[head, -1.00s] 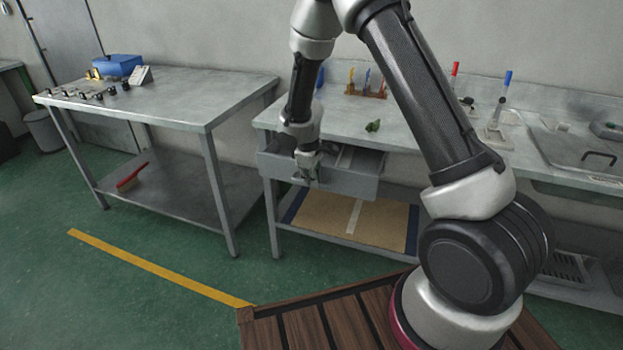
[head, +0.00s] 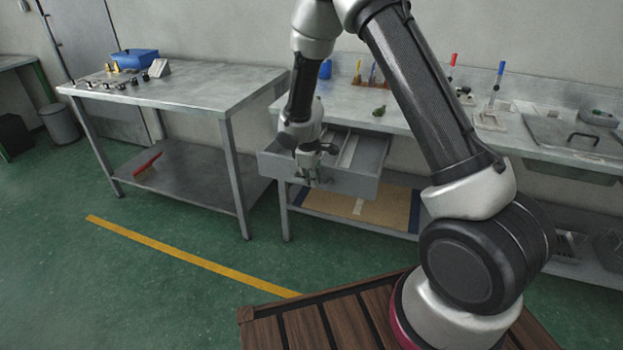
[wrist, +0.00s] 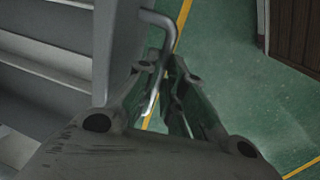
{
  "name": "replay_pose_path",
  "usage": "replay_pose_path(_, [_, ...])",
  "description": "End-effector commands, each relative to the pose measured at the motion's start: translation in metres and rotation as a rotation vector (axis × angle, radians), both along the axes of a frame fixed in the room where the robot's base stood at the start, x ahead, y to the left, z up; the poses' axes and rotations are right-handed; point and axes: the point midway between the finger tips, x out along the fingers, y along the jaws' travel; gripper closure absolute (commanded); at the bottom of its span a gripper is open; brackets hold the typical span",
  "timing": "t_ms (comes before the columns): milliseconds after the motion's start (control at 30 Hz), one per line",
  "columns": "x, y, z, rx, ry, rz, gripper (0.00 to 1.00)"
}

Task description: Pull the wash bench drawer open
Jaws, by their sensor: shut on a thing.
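The wash bench drawer (head: 352,183) is a grey metal drawer under the bench top, and it stands partly open. Light strips show inside it. My gripper (head: 313,180) is at the drawer's front face, toward its left side. In the wrist view my gripper (wrist: 167,115) is shut on the drawer's bent metal handle (wrist: 152,85), which passes between the fingers. The drawer front (wrist: 123,50) is beside the fingers, and the drawer's inside is at the left. The far part of the handle is hidden by a finger.
A second table (head: 190,88) stands at the left. A brown board (head: 345,207) lies on the lower shelf. Green floor in front is clear.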

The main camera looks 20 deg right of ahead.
Motion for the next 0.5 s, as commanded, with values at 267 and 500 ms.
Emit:
replay_pose_path(267, [0.0001,0.0,0.0002,0.0,0.0,0.0,0.68])
replay_pose_path(500, [0.0001,0.0006,0.0029,0.0,-0.001,0.0,0.68])
